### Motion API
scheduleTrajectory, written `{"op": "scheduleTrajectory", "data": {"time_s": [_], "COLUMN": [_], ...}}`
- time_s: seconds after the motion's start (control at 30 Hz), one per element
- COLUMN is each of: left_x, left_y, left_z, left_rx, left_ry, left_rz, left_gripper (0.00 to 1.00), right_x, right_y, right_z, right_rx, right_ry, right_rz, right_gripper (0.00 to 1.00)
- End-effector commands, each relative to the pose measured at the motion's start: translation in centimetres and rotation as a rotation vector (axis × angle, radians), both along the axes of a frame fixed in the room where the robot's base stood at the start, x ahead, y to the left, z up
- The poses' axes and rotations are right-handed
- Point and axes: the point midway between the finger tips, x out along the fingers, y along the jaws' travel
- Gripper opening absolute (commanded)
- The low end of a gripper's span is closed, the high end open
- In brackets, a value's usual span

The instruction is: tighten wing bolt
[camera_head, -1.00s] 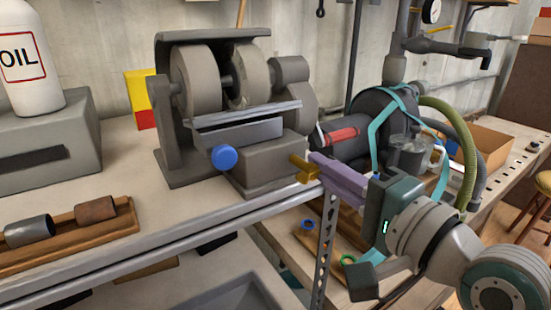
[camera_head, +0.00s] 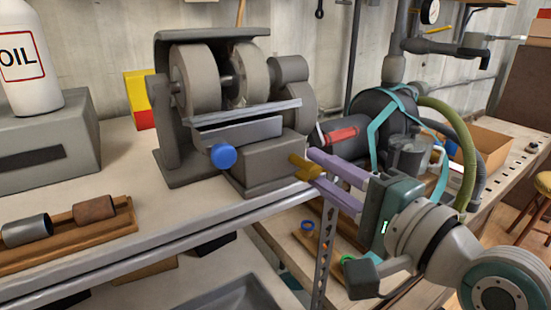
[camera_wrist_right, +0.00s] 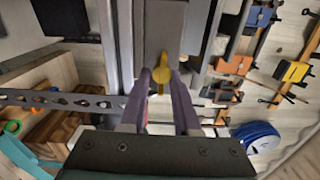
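The gold wing bolt (camera_head: 303,166) sticks out of the right side of the bench grinder's (camera_head: 265,165) grey base. My right gripper (camera_head: 315,169) comes to it from the right, with its two purple fingers spread and their tips close to the bolt. In the right wrist view the wing bolt (camera_wrist_right: 160,67) shows at the fingertips, roughly midway between them. A gap appears between the fingers and the bolt's narrow wing, so the right gripper (camera_wrist_right: 161,76) looks open. Whether a fingertip touches the bolt is hard to tell. My left gripper is out of view.
A blue knob (camera_head: 223,156) sits on the grinder's front. The bench's front rail (camera_head: 150,236) runs below it. A wooden tray (camera_head: 85,240) with cylinders lies at left, near an oil bottle (camera_head: 28,60). A teal-strapped machine (camera_head: 385,115) with hoses stands behind my right arm.

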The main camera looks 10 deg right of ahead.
Motion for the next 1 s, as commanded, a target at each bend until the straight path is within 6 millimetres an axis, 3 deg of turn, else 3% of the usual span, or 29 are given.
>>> {"op": "scheduleTrajectory", "data": {"time_s": [0.37,0.8,1.0], "left_x": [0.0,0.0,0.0], "left_y": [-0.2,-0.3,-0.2], "left_z": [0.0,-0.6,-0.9], "left_rx": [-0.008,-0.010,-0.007], "left_ry": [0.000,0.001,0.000], "left_rz": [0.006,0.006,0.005], "left_gripper": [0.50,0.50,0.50], "right_x": [-0.3,-7.2,-9.0], "right_y": [-0.3,-2.7,-3.4], "right_z": [0.0,-0.1,0.0], "right_rx": [-0.001,-0.003,-0.002], "right_ry": [-0.003,0.001,-0.001], "right_rz": [-0.003,-0.001,-0.002], "right_gripper": [0.38,0.38,0.38]}}
